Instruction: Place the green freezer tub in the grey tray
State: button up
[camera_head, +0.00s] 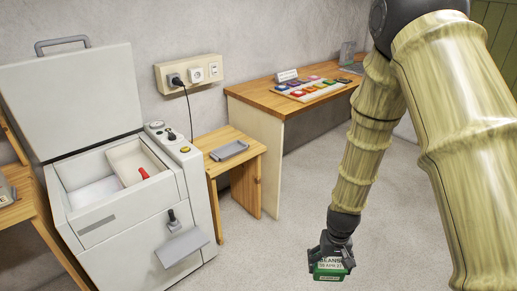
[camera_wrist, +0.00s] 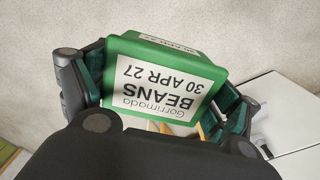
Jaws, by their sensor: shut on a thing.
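The green freezer tub (camera_wrist: 165,72) has a white label reading "Gorrimada BEANS 30 APR 27". In the wrist view it sits between the fingers of my gripper (camera_wrist: 160,90), which is shut on it. In the head view my gripper (camera_head: 331,258) holds the tub (camera_head: 329,272) low in front of the room, over the floor area at the bottom right. The grey tray (camera_head: 229,150) lies on a small wooden table between the chest freezer and the desk. It looks empty and is well apart from my gripper, up and to the left.
The chest freezer (camera_head: 140,225) stands at left with its lid up; a white bin and a red item are inside. The small wooden table (camera_head: 245,165) holds the tray. A wooden desk (camera_head: 275,102) at the back carries coloured items. The floor (camera_head: 290,230) between is clear.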

aim_at(230, 152)
jog(key=z, duration=0.25)
jog(key=i, duration=0.8)
jog(key=u, duration=0.45)
jog(key=i, duration=0.65)
jog(key=u, duration=1.15)
jog(key=i, duration=0.7)
jog(key=u, duration=0.05)
